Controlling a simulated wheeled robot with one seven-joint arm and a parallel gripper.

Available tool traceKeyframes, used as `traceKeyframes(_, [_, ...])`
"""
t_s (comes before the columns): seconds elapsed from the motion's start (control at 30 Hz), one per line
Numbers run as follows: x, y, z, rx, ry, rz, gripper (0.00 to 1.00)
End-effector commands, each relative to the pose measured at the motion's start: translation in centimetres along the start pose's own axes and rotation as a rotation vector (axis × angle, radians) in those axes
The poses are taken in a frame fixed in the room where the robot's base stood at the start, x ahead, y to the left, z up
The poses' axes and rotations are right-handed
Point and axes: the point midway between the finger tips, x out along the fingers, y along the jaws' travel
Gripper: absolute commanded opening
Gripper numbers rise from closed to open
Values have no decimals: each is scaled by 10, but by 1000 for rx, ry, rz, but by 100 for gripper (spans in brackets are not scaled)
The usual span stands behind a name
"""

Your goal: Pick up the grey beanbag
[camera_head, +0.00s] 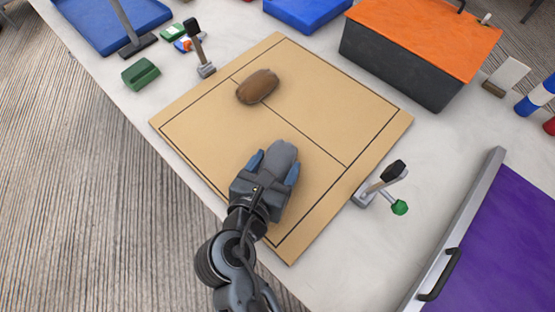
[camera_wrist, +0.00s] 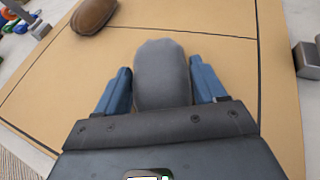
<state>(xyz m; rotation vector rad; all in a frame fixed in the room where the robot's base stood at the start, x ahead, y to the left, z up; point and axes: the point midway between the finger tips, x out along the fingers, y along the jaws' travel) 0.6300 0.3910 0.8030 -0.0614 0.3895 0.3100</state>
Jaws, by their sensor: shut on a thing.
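The grey beanbag (camera_head: 283,154) is at the near half of the tan board, between the blue fingers of my gripper (camera_head: 275,168). In the wrist view the grey beanbag (camera_wrist: 162,75) fills the middle, with a blue finger of my gripper (camera_wrist: 162,88) on each side. My gripper is shut on it. I cannot tell whether the beanbag touches the board or is just above it. Its near end is hidden by the gripper body.
A brown beanbag (camera_head: 257,86) lies on the tan board (camera_head: 330,110) farther back. Toggle clamps stand at the board's left (camera_head: 201,60) and right (camera_head: 378,185). A black box with an orange lid (camera_head: 405,60) stands behind. A purple panel (camera_head: 505,240) is at right.

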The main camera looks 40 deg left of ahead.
Motion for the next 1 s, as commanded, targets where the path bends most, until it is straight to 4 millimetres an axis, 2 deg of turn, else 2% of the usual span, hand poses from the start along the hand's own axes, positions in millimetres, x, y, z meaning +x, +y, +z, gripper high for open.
traceKeyframes(0.07, [0, 0, 0, 0, 0, 0, 47])
traceKeyframes(0.43, [0, 0, 1, 0, -2, 1, 12])
traceKeyframes(0.77, [-3, 0, 10, 2, -3, 0, 12])
traceKeyframes(0.87, [-8, 0, 20, 3, -3, 0, 12])
traceKeyframes(1.0, [-18, -1, 44, 5, -4, -1, 12])
